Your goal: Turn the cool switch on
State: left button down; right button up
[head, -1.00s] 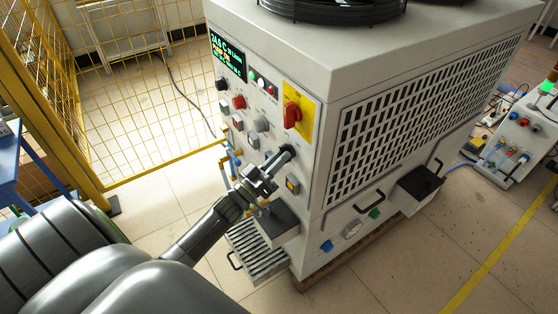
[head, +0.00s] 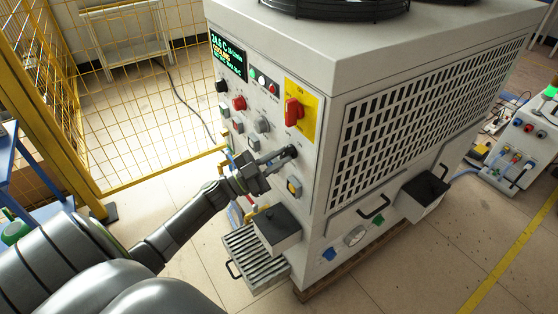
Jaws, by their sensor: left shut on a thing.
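The induction heater's cooling cabinet is a large light-grey box with a control panel (head: 243,128) on its left-facing front. A small black knob (head: 291,151) sits low on the panel's right side; I take it to be the cool switch, but its label is too small to read. My left gripper (head: 285,155) reaches in from the lower left, its fingers shut on this knob and partly covering it. The green-lit display (head: 228,58) at the panel's upper left shows a temperature and lines of text. My right gripper is not in view.
A red rotary handle (head: 293,112) on a yellow plate sits above the knob. Several other buttons, a yellow-and-blue switch (head: 294,187) and a grey box (head: 276,228) are close by. A yellow mesh fence (head: 140,90) stands at left.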

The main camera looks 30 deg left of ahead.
pick_arm(q)
jog(key=shift+m, duration=0.8)
jog(key=c, duration=1.4)
grip_release()
jog(key=shift+s+a, duration=0.1)
jog(key=shift+s+a+f+g+h, duration=0.15)
jog(key=shift+s+f+g+h, duration=0.1)
jog(key=shift+g+h, duration=0.05)
jog(key=b+v, duration=0.3)
jog(key=v, duration=1.3)
jog(key=shift+s, duration=0.3)
